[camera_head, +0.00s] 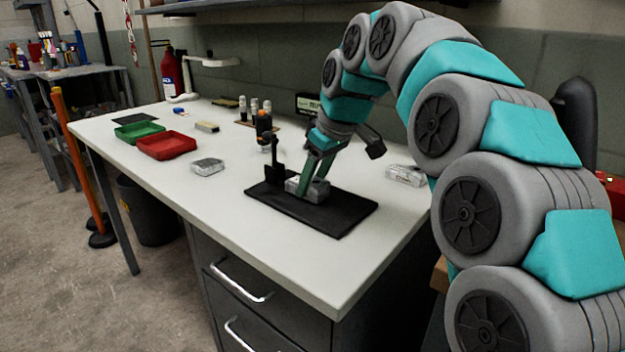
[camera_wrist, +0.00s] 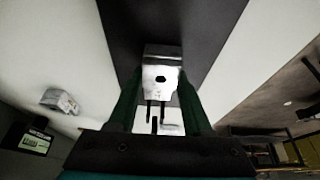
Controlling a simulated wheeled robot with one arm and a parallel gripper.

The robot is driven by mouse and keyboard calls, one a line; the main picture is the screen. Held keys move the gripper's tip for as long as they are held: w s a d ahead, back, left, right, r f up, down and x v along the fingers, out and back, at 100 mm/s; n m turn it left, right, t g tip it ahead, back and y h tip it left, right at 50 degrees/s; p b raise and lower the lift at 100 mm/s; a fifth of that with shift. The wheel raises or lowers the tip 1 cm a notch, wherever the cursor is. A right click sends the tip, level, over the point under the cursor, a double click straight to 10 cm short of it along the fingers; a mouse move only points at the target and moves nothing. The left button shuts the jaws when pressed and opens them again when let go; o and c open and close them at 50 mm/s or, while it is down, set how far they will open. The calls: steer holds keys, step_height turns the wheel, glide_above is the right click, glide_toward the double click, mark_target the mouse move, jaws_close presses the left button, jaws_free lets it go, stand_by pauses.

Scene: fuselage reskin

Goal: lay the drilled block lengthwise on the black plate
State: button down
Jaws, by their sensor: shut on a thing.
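The drilled block is a small grey metal block (camera_head: 293,187) with a dark hole, and it shows large in the wrist view (camera_wrist: 161,75). My gripper (camera_head: 308,190) is shut on it, with one green finger on each side in the wrist view (camera_wrist: 157,100). The black plate (camera_head: 338,212) lies flat on the white bench, and it also shows behind the block in the wrist view (camera_wrist: 190,25). The block is at the plate's surface in the head view; I cannot tell whether it touches. The fingers hide part of the block.
A grey block (camera_head: 207,166), a red tray (camera_head: 166,146) and a green tray (camera_head: 139,131) lie further left. A clear-looking block (camera_head: 405,175) lies right. The bench front is clear.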

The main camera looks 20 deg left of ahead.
steer(key=shift+c, duration=1.6)
jaws_free()
steer(key=shift+f, duration=0.1)
